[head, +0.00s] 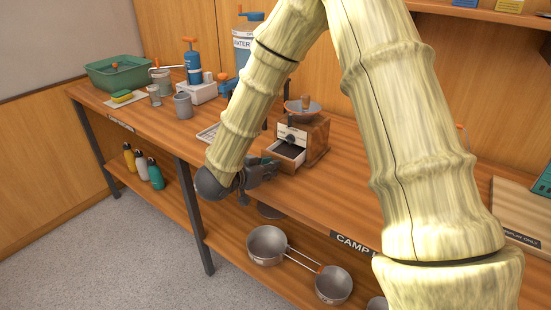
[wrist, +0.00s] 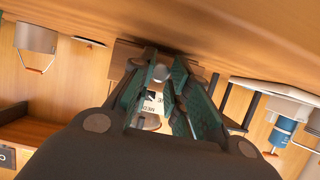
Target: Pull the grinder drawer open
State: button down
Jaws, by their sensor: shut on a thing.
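The grinder (head: 317,137) is a wooden box with a metal bowl on top, standing on the counter. Its drawer (head: 289,151) sticks out at the front, and its dark inside shows from above. My gripper (head: 268,168) is at the drawer's front. In the wrist view, my gripper's teal fingers (wrist: 160,90) are closed around a small round pale knob (wrist: 161,73). The knob is partly hidden by the fingers. The grinder's wooden body (wrist: 122,55) shows behind it.
The counter (head: 345,185) is clear to the right of the grinder. Steel pans (head: 267,246) rest on the lower shelf beneath my gripper.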

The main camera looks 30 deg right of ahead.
jog(key=shift+s+a, duration=0.15)
jog(key=shift+a, duration=0.2)
jog(key=c, duration=1.3)
grip_release()
jog(key=v, duration=1.1)
jog(key=shift+a, duration=0.35)
jog(key=shift+s+r, duration=0.1)
jog(key=shift+s, duration=0.05)
